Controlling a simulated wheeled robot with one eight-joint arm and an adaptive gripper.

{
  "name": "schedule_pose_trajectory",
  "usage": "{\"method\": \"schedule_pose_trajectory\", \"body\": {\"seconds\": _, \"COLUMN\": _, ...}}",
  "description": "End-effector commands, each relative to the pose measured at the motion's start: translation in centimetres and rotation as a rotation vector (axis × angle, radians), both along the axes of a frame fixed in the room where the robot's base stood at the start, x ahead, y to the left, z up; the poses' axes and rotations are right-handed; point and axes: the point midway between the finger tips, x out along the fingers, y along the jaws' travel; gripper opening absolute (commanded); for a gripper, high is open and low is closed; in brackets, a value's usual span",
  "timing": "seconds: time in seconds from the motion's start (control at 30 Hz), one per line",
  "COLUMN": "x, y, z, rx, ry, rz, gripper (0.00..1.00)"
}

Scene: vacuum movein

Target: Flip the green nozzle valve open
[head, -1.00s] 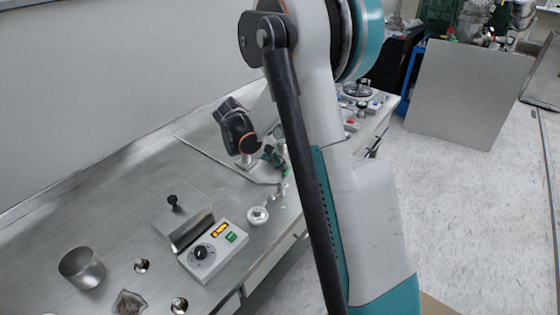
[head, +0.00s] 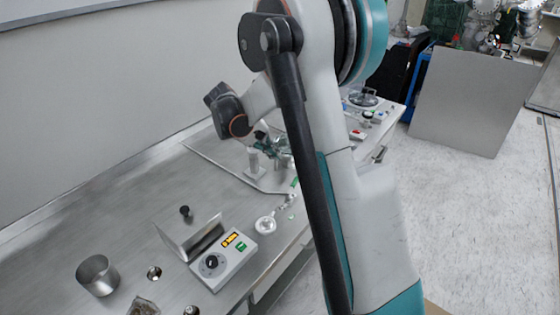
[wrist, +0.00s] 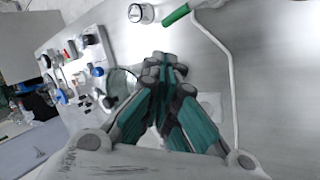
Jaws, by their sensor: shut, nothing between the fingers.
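The green nozzle valve (wrist: 176,14) shows as a short green bar at the top of the wrist view, at the end of a thin bent pale tube (wrist: 233,80). In the head view, a small green piece (head: 295,182) shows by the bench's front edge; its open or closed position is too small to tell. My gripper (wrist: 165,62) is shut and empty, its teal and dark fingers together. It is apart from the green bar, below it in the wrist view. In the head view my gripper (head: 277,148) is partly hidden behind my arm.
A grey control box (head: 222,262), a metal cup (head: 97,275) and a round white-topped item (head: 265,225) stand on the bench (head: 130,215). A panel with knobs (wrist: 78,58) lies left in the wrist view. A grey board (head: 470,100) stands on the floor at right.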

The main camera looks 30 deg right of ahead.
Motion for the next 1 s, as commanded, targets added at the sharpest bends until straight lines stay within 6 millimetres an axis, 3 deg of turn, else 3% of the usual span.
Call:
{"method": "schedule_pose_trajectory", "body": {"seconds": 0.1, "x": 1.1, "y": 0.8, "z": 2.0, "rx": 0.0, "ry": 0.0, "rz": 0.002, "gripper": 0.0}}
{"method": "schedule_pose_trajectory", "body": {"seconds": 0.3, "x": 2.1, "y": 1.3, "z": 3.7, "rx": 0.0, "ry": 0.001, "rz": 0.001, "gripper": 0.0}}
{"method": "schedule_pose_trajectory", "body": {"seconds": 1.0, "x": 2.1, "y": 1.6, "z": 4.2, "rx": 0.003, "ry": -0.003, "rz": 0.004, "gripper": 0.0}}
